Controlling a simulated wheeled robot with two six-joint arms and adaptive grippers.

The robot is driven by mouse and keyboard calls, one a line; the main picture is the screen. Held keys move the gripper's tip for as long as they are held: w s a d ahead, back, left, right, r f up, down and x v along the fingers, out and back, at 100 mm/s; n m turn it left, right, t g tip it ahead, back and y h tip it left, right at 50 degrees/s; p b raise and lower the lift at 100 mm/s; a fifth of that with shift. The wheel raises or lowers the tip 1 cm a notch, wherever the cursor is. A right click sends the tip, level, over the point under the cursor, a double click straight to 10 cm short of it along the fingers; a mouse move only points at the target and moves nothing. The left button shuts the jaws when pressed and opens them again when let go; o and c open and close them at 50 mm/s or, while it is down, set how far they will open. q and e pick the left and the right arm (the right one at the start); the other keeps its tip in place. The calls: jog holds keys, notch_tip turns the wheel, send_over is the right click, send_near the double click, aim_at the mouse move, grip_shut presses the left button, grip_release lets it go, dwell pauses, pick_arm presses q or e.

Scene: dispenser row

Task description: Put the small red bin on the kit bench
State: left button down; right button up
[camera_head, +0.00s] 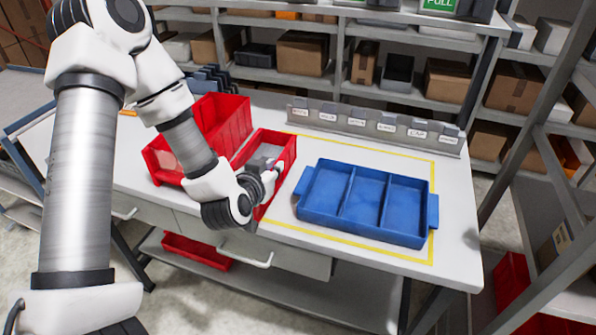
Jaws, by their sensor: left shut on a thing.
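The small red bin (250,147) is at the middle of the kit bench (457,215), left of the blue tray. My left gripper (272,172) is shut on the near end of this bin, and my wrist covers part of it. Some grey shows inside the bin. I cannot tell whether its base touches the bench top. My right gripper is not in view.
A blue tray with three compartments (368,199) lies inside a yellow outline. A larger red bin (226,117) stands to the left, partly behind my arm. A grey labelled rail (375,128) runs along the back. Another red bin (197,251) is below the bench.

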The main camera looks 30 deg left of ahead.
pick_arm(q)
jog(key=shift+w+f+b, duration=0.15)
jog(key=shift+w+b, duration=0.25)
jog(key=shift+b, duration=0.55)
jog(key=shift+w+a+r+p, duration=0.2)
jog(key=shift+w+r+p, duration=0.15)
jog(key=shift+r+p, duration=0.1)
jog(key=p+x, duration=0.1)
jog(key=x, duration=0.6)
jog(key=d+f+p+x, duration=0.1)
jog(key=x, duration=0.2)
jog(key=shift+w+a+f+p, duration=0.1)
jog(key=shift+w+f+p, duration=0.1)
jog(key=shift+w+p, duration=0.1)
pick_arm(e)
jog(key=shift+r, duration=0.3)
pick_arm(q)
jog(key=shift+s, duration=0.1)
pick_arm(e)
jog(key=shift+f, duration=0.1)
pick_arm(q)
jog(key=c, duration=1.2)
grip_release()
jog(key=shift+s, duration=0.1)
